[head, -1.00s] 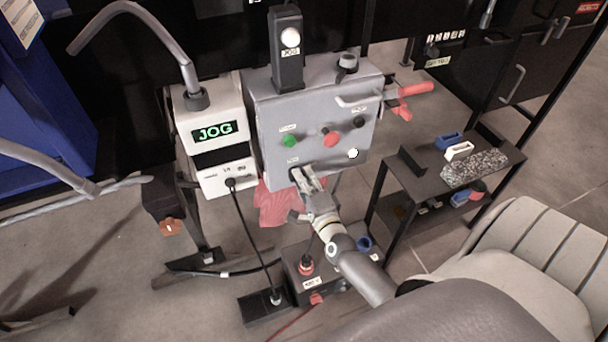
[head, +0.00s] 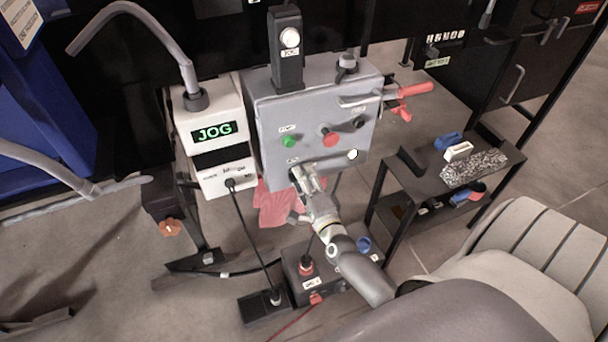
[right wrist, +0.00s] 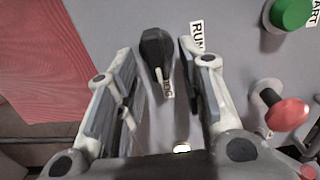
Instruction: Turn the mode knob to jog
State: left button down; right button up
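The mode knob (right wrist: 154,48) is a black knob on the grey control panel (head: 268,115). In the right wrist view its white pointer is turned to the JOG label (right wrist: 168,88), away from the RUN label (right wrist: 197,36). In the head view the knob is mostly hidden by my right gripper (head: 304,179). My right gripper is open, its fingers on either side of the knob with visible gaps, and holds nothing. The display (head: 215,132) left of the panel reads JOG in green. My left gripper is not in view.
The panel also carries a green button (head: 288,141), a red button (head: 329,137) and a black knob (head: 359,122). A red-handled lever (head: 412,90) sticks out at its right. A dark side table (head: 425,178) stands right, and a red cloth (head: 272,205) hangs below.

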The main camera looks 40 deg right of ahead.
jog(key=v, duration=1.2)
jog(key=shift+d+f, duration=0.1)
jog(key=s+a+f+n+g+y+p, duration=0.1)
jog(key=s+a+f+n+g+y, duration=0.2)
jog(key=f, duration=0.6)
jog(key=s+a+f+n+g, duration=0.2)
jog(key=s+f+n, duration=0.3)
jog(key=f, duration=0.4)
jog(key=s+a+f+n+g+y+p, duration=0.1)
jog(key=s+a+f+n+g+y, duration=0.3)
jog(key=f, duration=0.6)
jog(key=s+f+n+g+h, duration=0.1)
jog(key=s+f+n+g, duration=0.2)
jog(key=s, duration=0.7)
jog(key=s+d+f+n+g+h, duration=0.1)
jog(key=s+f+n+g, duration=0.3)
jog(key=s+f+n, duration=0.4)
jog(key=shift+s+d+f+h, duration=0.15)
jog(key=shift+s+f+h, duration=0.15)
jog(key=shift+s+f, duration=0.7)
